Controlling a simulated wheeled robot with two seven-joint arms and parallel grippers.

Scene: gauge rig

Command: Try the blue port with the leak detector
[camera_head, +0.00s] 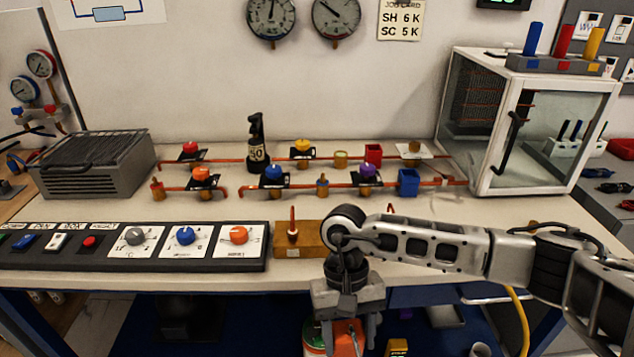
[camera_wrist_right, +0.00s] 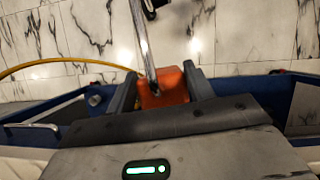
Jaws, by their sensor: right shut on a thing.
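My right gripper (camera_head: 347,318) hangs at the front edge of the bench, in front of the wooden block. It is shut on an orange tool with a thin metal rod, seemingly the leak detector (camera_head: 346,335). In the right wrist view the orange tool (camera_wrist_right: 170,88) sits between the fingers, its rod reaching up the picture. On the bench's pipework are a blue valve knob (camera_head: 273,173) and, further right, a blue square cup (camera_head: 408,180); I cannot tell which one is the blue port. Both are well beyond the gripper, untouched. My left gripper does not show.
A control panel with knobs (camera_head: 140,248) lies along the front left edge. A glass cabinet (camera_head: 530,150) fills the right; a grey ribbed box (camera_head: 95,165) stands left.

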